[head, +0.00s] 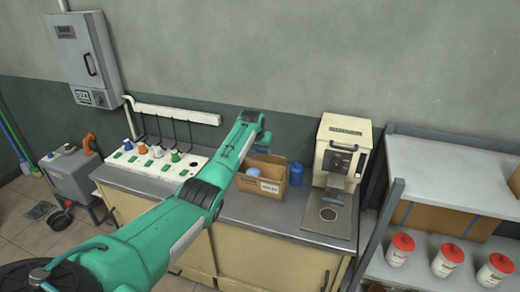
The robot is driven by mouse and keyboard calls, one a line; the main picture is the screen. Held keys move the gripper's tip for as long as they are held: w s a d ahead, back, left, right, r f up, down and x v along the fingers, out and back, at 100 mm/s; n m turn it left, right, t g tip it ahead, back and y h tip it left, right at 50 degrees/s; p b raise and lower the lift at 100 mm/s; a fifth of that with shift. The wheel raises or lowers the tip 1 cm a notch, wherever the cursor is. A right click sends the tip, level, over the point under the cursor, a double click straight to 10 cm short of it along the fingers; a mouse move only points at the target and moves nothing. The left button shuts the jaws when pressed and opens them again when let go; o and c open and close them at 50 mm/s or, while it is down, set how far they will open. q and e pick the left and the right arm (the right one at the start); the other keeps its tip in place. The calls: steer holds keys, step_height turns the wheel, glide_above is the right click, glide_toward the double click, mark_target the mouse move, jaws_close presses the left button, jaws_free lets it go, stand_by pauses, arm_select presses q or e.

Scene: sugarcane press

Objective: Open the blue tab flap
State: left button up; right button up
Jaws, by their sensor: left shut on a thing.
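My left gripper (264,136) is at the end of the green arm, above the back of an open cardboard box (272,190) on the counter. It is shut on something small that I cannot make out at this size. A rounded blue thing (253,172) shows inside the box. No flap with a blue tab can be told for certain; the arm hides the left part of the box. My right gripper is not in view.
A blue bottle (296,174) stands between the box and a cream press machine (342,150). A white panel with several coloured plugs (150,160) lies left. A shelf (455,175) with red-lidded tubs stands right. A grey cabinet (82,58) hangs on the wall.

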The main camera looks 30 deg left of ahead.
arm_select(q)
steer(key=shift+s+f, duration=0.2)
steer(key=shift+f, duration=0.2)
steer(key=o, duration=1.4)
steer(key=shift+c, duration=0.2)
steer(key=shift+o, duration=0.2)
steer(key=shift+w+a, duration=0.1)
steer(key=shift+w, duration=0.1)
steer(key=shift+r, duration=0.25)
steer(key=b+v, duration=0.3)
steer(key=v, duration=1)
steer(key=shift+s+r, duration=0.15)
steer(key=shift+r, duration=0.05)
